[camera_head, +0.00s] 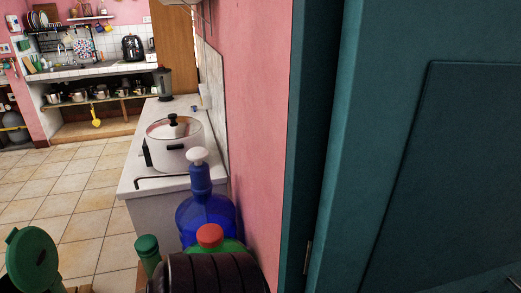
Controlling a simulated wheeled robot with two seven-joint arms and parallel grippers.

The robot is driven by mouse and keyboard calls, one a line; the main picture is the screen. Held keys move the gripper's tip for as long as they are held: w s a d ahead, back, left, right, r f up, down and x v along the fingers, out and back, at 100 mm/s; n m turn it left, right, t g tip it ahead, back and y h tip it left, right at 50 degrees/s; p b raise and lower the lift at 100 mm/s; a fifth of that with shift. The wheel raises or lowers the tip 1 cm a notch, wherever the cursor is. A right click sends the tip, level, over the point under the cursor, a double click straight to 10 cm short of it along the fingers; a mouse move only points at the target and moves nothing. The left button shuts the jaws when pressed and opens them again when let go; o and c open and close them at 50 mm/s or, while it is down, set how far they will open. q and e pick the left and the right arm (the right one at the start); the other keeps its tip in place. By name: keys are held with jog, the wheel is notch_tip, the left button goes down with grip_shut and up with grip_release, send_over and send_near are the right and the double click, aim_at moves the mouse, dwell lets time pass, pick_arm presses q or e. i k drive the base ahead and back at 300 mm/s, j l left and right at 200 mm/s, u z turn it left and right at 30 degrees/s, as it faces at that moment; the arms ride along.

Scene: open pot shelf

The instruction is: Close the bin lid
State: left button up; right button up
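A round green lid (32,262) stands raised and tilted at the lower left corner. It looks like the bin lid, standing open. The bin body below it is cut off by the bottom edge of the picture. Neither of my grippers shows in the head view, so I cannot tell where they are relative to the lid.
A blue water jug (207,220), a green-capped bottle (147,247), an orange-red cap (209,236) and a dark ribbed object (207,275) crowd the bottom middle. A white counter holds a pot (174,145). A teal door (430,150) fills the right. Tiled floor (75,195) is clear.

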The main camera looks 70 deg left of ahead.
aim_at(31, 263)
jog(key=u, duration=4.05)
jog(key=i+j, duration=0.15)
jog(key=k+j, duration=0.05)
jog(key=j, duration=0.05)
